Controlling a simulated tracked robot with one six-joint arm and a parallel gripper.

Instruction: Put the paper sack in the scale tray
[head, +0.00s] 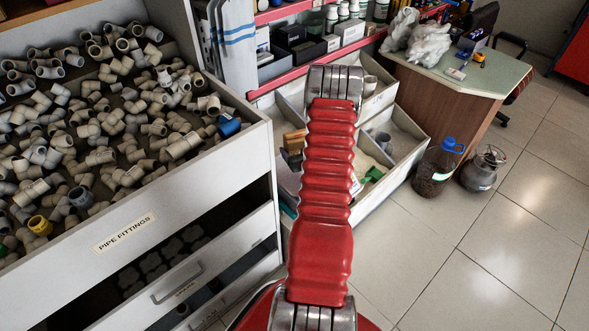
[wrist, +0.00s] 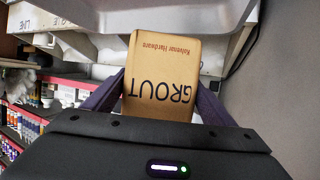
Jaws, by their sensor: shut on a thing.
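A tan paper sack (wrist: 163,62) printed "GROUT" and "Kolvenar Hardware" is in the wrist view, its lettering upside down. My gripper (wrist: 161,80) is shut on it, one dark finger on each side. The gripper body hides the sack's near end. Beyond the sack in the wrist view is a pale, smooth, tray-like surface (wrist: 100,46); I cannot tell whether it is the scale tray, or whether the sack touches it. In the head view my red arm hides the gripper and sack, and no scale tray can be made out.
A large bin of pipe fittings (head: 180,195) stands at left in the head view. White divided bins (head: 405,150) lie behind my arm. A counter (head: 440,85), a blue-capped jug (head: 436,168) and a grey gas cylinder (head: 482,168) stand at right. Tiled floor (head: 490,250) is clear at lower right.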

